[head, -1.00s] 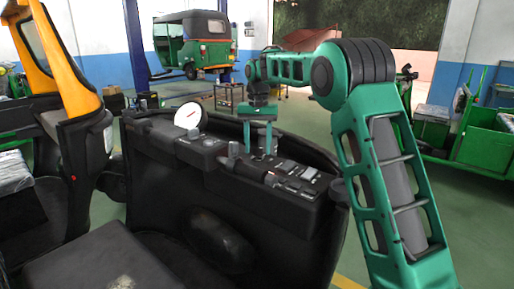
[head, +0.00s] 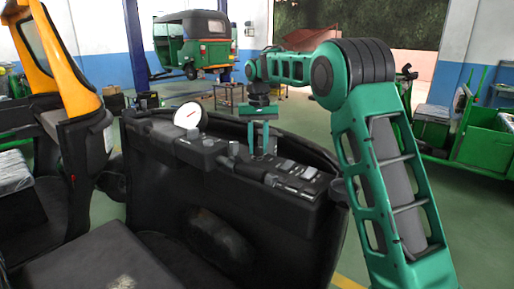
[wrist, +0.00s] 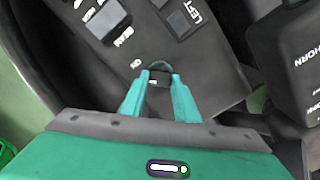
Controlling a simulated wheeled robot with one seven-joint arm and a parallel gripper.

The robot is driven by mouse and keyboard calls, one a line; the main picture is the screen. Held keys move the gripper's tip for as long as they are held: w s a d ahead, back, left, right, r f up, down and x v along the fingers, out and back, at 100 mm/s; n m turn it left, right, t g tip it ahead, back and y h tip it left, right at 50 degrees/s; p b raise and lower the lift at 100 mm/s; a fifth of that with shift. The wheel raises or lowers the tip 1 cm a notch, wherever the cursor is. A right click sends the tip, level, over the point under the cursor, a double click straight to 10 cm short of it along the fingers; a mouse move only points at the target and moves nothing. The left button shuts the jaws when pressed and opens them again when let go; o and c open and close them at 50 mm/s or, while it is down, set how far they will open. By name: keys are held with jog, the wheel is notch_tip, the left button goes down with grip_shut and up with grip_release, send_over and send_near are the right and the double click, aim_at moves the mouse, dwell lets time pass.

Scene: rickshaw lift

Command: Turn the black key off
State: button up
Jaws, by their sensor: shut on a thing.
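The black key (wrist: 160,70) is a small dark knob on the dashboard panel, close to a white "ON" mark in the wrist view. My gripper (wrist: 159,84) is shut on it, with one teal fingertip on each side. The fingertips hide part of the key, and its exact angle is hard to tell. In the head view my gripper (head: 261,154) points down at the top of the black dashboard (head: 275,208), near its middle. The key is too small to make out there.
Switches marked "BEAM" (wrist: 107,20) and "LEFT" (wrist: 181,19) lie beyond the key in the wrist view, with a "HORN" block (wrist: 290,55) to the right. A round white gauge (head: 188,115) stands left on the dashboard. A black seat (head: 95,262) is at the front left.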

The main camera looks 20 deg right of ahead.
jog(key=n, duration=0.4)
jog(key=shift+r+n, duration=0.1)
jog(key=shift+n, duration=0.2)
jog(key=n, duration=0.4)
jog(key=shift+w+n, duration=0.1)
jog(key=shift+n, duration=0.2)
jog(key=o, duration=1)
jog(key=shift+o, duration=0.2)
notch_tip(320, 180, up, 11)
